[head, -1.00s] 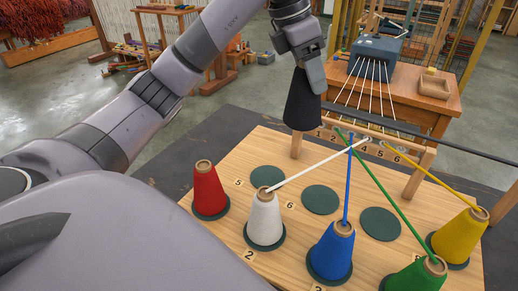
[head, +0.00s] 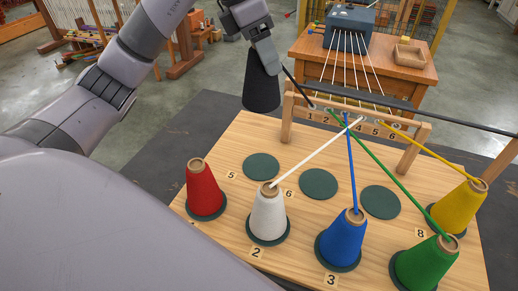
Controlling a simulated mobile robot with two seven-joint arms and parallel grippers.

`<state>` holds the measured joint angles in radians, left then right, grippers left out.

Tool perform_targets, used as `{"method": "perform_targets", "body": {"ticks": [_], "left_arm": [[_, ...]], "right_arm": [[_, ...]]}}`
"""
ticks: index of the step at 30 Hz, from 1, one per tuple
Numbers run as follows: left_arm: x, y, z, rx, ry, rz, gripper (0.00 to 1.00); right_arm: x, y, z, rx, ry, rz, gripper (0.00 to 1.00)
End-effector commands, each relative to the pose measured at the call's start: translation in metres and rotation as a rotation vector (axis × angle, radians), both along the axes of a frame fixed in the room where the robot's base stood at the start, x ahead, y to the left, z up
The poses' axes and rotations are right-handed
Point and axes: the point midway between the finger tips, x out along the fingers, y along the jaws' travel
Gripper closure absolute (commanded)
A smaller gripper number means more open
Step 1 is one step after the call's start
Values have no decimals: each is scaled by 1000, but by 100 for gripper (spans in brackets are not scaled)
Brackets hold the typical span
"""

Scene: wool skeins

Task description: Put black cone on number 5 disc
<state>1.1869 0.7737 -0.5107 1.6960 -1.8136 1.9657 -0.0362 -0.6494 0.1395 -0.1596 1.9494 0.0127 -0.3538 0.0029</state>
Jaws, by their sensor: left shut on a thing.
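The black cone (head: 261,90) hangs upright in my left gripper (head: 264,58), which is shut on its top. The cone is in the air, left of the wooden guide rail (head: 350,114) and beyond the board's back left edge. A dark strand runs from near its top down to the rail's left end. The number 5 disc (head: 261,167) is a bare dark green circle on the wooden board (head: 225,150), with its "5" label (head: 231,175) at its left. My right gripper is not in view.
Red (head: 205,190), white (head: 268,215), blue (head: 342,240), green (head: 425,265) and yellow (head: 459,210) cones stand around the board. Strands from all but the red cross to the rail. The number 6 disc (head: 319,184) and another disc (head: 380,203) are empty.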

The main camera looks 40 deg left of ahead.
Motion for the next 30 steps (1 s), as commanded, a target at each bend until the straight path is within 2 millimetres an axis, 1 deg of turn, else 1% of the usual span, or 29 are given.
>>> {"method": "perform_targets", "body": {"ticks": [1, 3, 16, 19, 26, 30], "left_arm": [[-1, 0, -12, 1, 5, 1, 100], [-1, 0, -27, 1, 6, 1, 100], [-1, 0, -122, -2, 5, 1, 100], [-1, 0, -138, -1, 4, 1, 100], [0, 0, -156, -1, 1, 1, 100], [-1, 0, -177, -2, 3, 1, 100]], "right_arm": [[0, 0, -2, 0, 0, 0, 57], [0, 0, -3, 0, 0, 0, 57], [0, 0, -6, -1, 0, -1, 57], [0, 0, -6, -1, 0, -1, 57], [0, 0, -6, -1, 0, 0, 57], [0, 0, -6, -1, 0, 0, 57]]}}
